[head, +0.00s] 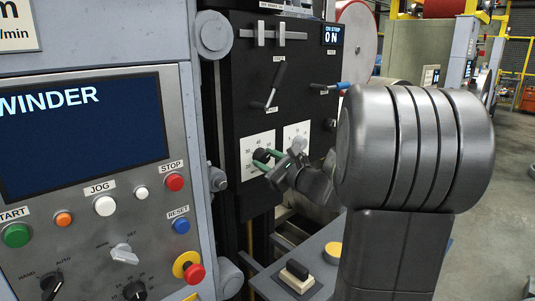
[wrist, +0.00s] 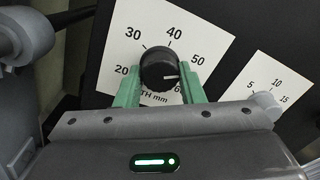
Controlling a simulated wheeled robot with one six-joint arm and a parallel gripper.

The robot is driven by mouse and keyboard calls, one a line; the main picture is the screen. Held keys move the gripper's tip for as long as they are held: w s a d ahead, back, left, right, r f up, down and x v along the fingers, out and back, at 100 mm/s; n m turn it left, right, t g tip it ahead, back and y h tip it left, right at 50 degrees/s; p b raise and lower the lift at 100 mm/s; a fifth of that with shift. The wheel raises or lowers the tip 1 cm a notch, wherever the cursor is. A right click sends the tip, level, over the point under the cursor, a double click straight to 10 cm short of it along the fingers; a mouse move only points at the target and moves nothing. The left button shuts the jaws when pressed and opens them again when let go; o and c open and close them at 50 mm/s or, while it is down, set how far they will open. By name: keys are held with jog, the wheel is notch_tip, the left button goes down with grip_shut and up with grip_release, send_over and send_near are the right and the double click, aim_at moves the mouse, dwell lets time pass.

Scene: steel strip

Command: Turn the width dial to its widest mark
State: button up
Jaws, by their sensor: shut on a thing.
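The width dial (wrist: 159,68) is a black round knob on a white scale plate (wrist: 215,40) marked 20, 30, 40, 50 and 60.
A second white scale plate (wrist: 268,95) with 5, 10 and 15 and a pale knob lies close right of my gripper. A winder console (head: 100,150) with buttons stands left.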

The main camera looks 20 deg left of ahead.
jog(key=m+p, duration=0.5)
jog(key=m, duration=0.1)
jog(key=shift+r+m, duration=0.15)
jog(key=shift+m, duration=0.15)
jog(key=m+p, duration=0.3)
jog(key=shift+s, duration=0.1)
jog(key=shift+m+p, duration=1)
jog(key=shift+f, duration=0.25)
jog(key=o, duration=1)
jog(key=shift+r, duration=0.1)
jog(key=b+v, duration=0.1)
jog(key=v, duration=1.2)
jog(key=shift+s+d+r, duration=0.2)
jog(key=shift+s+d, duration=0.05)
jog(key=shift+s, duration=0.15)
